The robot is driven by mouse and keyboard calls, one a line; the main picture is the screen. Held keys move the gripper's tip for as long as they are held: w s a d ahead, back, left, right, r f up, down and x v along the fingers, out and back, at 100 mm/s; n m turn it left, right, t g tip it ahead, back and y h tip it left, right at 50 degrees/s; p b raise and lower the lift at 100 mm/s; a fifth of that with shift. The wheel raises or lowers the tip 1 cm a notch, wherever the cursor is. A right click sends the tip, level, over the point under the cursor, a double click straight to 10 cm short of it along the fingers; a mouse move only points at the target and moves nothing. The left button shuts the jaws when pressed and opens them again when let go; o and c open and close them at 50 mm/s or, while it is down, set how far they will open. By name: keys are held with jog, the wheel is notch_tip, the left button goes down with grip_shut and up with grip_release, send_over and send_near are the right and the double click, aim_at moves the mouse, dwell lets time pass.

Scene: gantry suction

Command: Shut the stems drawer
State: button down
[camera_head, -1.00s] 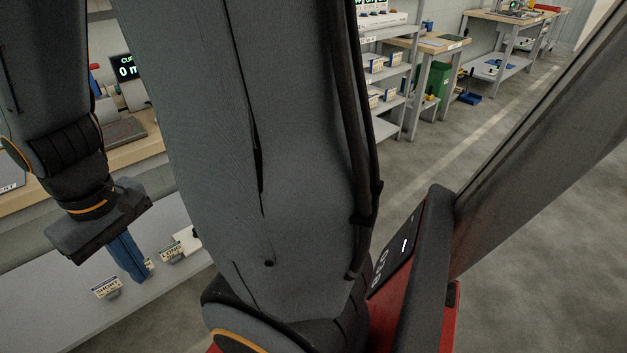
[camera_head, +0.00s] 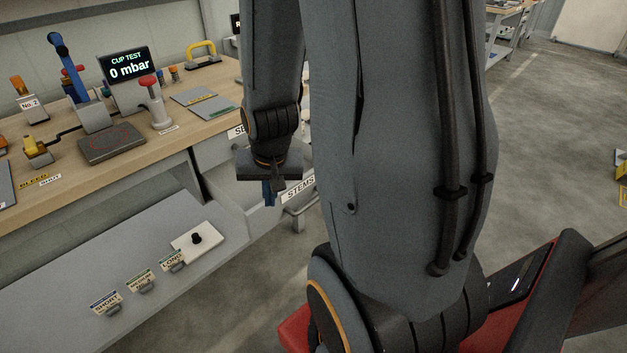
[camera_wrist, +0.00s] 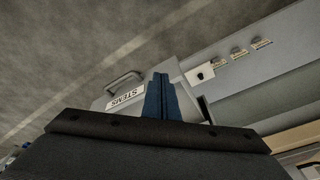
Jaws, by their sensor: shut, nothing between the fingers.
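The stems drawer (camera_head: 240,205) is under the bench in the head view and stands pulled out. Its white STEMS label (camera_head: 300,187) is partly behind my arm, and a grey handle (camera_head: 298,220) shows below it. The wrist view shows the drawer's STEMS label (camera_wrist: 125,98) and handle (camera_wrist: 123,81), left of my fingers. My gripper (camera_head: 269,196) points down close to the drawer front, its blue fingers together and empty. The fingers (camera_wrist: 160,85) overlap the drawer in the wrist view; I cannot tell whether they touch it.
A grey lower shelf (camera_head: 60,270) carries SHORT and LONG labels, another label between them, and a white plate with a black knob (camera_head: 196,239). The wooden bench top (camera_head: 60,150) holds a CUP TEST display (camera_head: 125,67) and several tools. Open floor lies on the right.

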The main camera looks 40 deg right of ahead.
jog(key=d+f+m+t+h, duration=0.35)
jog(key=d+m, duration=0.55)
jog(key=d, duration=0.7)
jog(key=b, duration=0.6)
send_near(306, 183)
notch_tip(306, 183, down, 3)
jog(key=s+d, duration=0.2)
jog(key=w, duration=0.3)
jog(key=shift+w+a+f, duration=0.1)
jog(key=shift+a+f, duration=0.05)
jog(key=shift+f, duration=0.25)
jog(key=shift+w, duration=0.55)
jog(key=shift+w, duration=0.15)
